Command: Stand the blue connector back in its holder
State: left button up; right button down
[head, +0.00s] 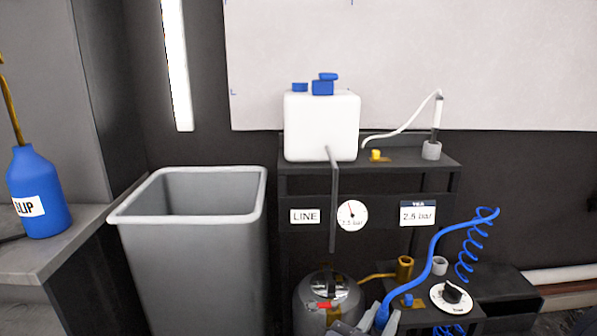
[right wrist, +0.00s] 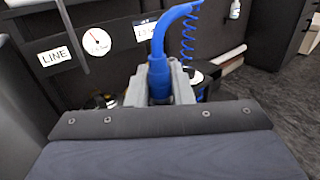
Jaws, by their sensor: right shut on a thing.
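The blue connector (head: 382,316) is at the bottom of the head view, at the end of a blue hose (head: 435,245). My right gripper (head: 372,328) is shut on it, low in front of the lower shelf. In the right wrist view the connector (right wrist: 158,78) is upright between the grey fingers (right wrist: 160,92), with the hose bending up and right; its lower end is hidden. A small grey cup (head: 440,266), seemingly the holder, stands on the lower shelf, up and right of the gripper, apart from it. My left gripper is not in view.
A metal tank (head: 328,295) stands left of the gripper. A grey bin (head: 195,245) is further left. A white canister (head: 321,127) stands on the upper shelf.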

jog(key=w+d+f+n+t+y, duration=0.1)
jog(key=w+d+f+n+y, duration=0.15)
jog(key=w+f, duration=0.35)
jog(key=w+d+f+n+t+y, duration=0.1)
jog(key=w+d+f+y, duration=0.1)
jog(key=w+d+f, duration=0.45)
notch_tip(320, 180, up, 20)
jog(key=s+a+p, duration=0.1)
jog(key=a+p, duration=0.1)
jog(key=p, duration=2)
jog(key=shift+s+a+y, duration=0.2)
jog(key=shift+s+y, duration=0.1)
jog(key=shift+y, duration=0.05)
